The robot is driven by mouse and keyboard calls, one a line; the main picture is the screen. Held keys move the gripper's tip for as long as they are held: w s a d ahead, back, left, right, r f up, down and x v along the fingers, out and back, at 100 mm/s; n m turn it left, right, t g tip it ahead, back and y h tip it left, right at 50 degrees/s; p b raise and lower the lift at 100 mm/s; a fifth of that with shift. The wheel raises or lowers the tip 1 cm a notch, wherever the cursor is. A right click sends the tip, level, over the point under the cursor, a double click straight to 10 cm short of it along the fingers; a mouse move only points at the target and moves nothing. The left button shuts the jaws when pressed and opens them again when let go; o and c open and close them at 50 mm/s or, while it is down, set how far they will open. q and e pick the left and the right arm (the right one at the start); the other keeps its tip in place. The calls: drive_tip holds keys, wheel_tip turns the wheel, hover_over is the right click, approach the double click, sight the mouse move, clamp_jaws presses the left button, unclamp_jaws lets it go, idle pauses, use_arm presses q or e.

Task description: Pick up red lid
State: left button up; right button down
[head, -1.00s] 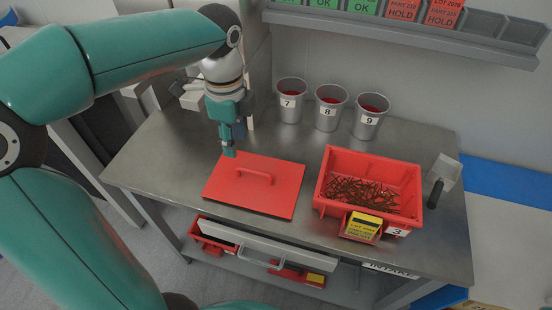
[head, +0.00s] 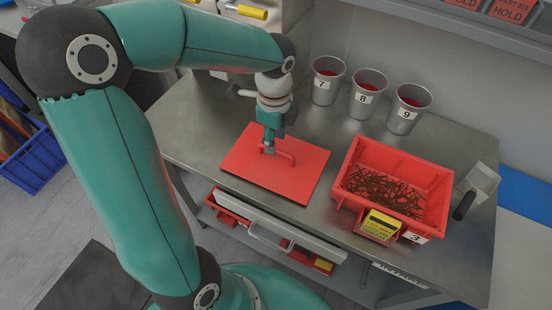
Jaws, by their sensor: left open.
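The red lid (head: 291,181) lies flat on the steel table, left of the red bin. It has a raised bar handle (head: 284,156) across its upper middle. My left gripper (head: 269,148) points down at the left end of the handle and is open. I cannot tell whether its fingers touch the handle or the lid. My right gripper is not in view.
A red bin (head: 348,160) holding several brown pieces stands right of the lid, with a scoop (head: 475,190) beyond it. Numbered metal cups 7 (head: 326,82), 8 (head: 367,96) and 9 (head: 408,110) stand behind. A drawer (head: 280,229) below the table's front edge is partly open.

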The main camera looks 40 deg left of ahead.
sight(276, 156)
use_arm(q)
drive_tip(key=shift+w+f, duration=0.1)
drive_tip(key=shift+f, duration=2.65)
clamp_jaws()
